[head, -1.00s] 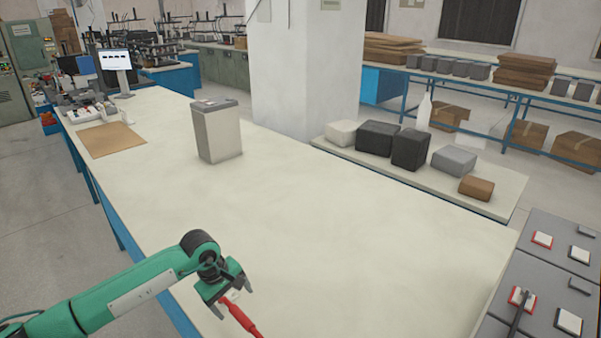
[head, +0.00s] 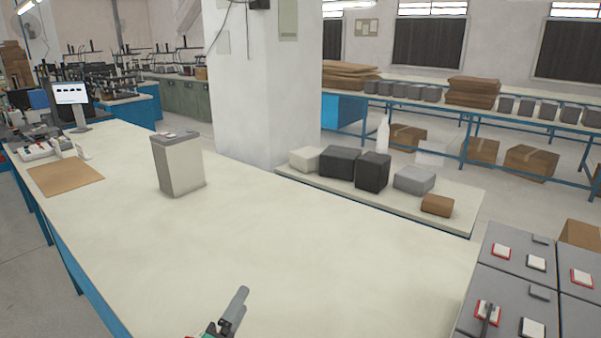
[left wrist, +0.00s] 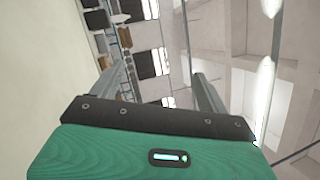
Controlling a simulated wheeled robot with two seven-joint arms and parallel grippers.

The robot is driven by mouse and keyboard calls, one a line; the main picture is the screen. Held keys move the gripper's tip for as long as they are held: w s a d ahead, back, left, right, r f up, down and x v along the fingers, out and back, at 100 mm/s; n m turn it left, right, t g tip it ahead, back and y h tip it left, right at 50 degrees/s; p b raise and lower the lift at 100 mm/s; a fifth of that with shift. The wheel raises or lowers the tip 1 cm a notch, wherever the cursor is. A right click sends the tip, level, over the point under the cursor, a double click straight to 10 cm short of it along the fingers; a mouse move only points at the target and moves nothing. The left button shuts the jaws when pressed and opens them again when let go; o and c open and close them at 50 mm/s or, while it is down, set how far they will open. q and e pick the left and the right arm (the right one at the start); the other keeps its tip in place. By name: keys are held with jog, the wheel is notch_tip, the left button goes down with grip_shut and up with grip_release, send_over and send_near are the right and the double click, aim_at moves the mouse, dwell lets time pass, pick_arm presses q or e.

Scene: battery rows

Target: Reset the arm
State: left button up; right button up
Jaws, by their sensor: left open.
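My left gripper (head: 228,314) is at the bottom edge of the head view, partly cut off, above the near part of the long pale table (head: 300,245). In the left wrist view its two grey fingers (left wrist: 162,88) stand wide apart with nothing between them. Behind them that view shows the tilted room and ceiling. The rest of the left arm is out of the head view. My right gripper is in neither view.
A tall grey battery-like box (head: 178,168) stands on the table. Grey units with red- and black-framed terminals (head: 512,252) are at the right. A lower shelf (head: 330,190) holds several blocks. The middle of the table is clear.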

pick_arm(q)
jog(key=s+a+f+n+g+y, duration=0.65)
jog(key=a+f+n+y, duration=0.45)
jog(key=n, duration=0.5)
jog(key=s+f+n+g+h, duration=0.2)
jog(key=s+f+n+g, duration=0.25)
jog(key=s, duration=0.55)
jog(key=s+f+n+g+h, duration=0.1)
jog(key=s+f+n+g, duration=0.35)
jog(key=s, duration=0.65)
notch_tip(320, 180, down, 32)
jog(key=f+m+g, duration=0.1)
jog(key=g, duration=0.1)
jog(key=s+a+f, duration=0.3)
jog(key=s+f, duration=1.6)
jog(key=shift+m+g, duration=0.3)
jog(key=shift+g, duration=0.15)
jog(key=shift+s+f, duration=0.1)
